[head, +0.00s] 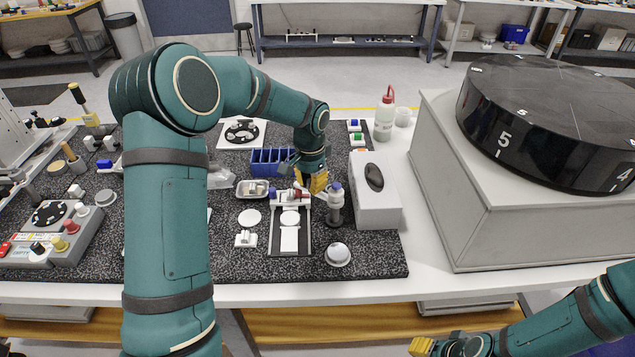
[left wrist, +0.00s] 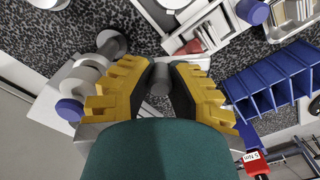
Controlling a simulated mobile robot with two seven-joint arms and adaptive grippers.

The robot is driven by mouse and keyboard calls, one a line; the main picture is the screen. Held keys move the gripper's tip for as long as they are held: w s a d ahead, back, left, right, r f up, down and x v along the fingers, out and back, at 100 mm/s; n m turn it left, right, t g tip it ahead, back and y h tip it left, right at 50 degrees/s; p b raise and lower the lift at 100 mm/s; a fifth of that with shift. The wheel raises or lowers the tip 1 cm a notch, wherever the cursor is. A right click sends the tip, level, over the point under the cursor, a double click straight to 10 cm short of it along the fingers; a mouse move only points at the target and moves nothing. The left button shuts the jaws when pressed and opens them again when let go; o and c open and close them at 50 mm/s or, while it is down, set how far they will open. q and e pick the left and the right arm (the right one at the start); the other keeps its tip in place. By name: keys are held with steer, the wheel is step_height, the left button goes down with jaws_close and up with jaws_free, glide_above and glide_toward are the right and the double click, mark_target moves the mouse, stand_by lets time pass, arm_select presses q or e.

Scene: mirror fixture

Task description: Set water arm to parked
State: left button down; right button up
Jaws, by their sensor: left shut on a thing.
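A small post with a white collar and purple cap (head: 335,188) stands upright on the speckled mat. In the left wrist view its purple cap (left wrist: 70,108) and white body show to the left of my fingers. My left gripper (head: 313,184) is beside the post, with its yellow fingers shut on a grey cylindrical handle (left wrist: 160,80). The handle appears to be the end of the water arm; its join to the post is not clear. My right gripper (head: 425,347) shows only partly at the bottom edge, and its jaws cannot be made out.
A white slide fixture (head: 290,240) lies left of the post. A blue divided bin (head: 264,160) and a metal tray (head: 252,189) are behind it. A large black dial (head: 550,115) sits farther right.

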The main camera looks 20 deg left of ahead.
arm_select(q)
steer(key=w+d+m+p, duration=0.3)
steer(key=w+m+p, duration=0.1)
steer(key=m, duration=0.7)
steer(key=shift+w+d, duration=0.4)
steer(key=shift+w, duration=0.4)
steer(key=c, duration=0.9)
jaws_free()
steer(key=shift+o, duration=0.2)
steer(key=shift+r, duration=0.1)
step_height(320, 180, up, 12)
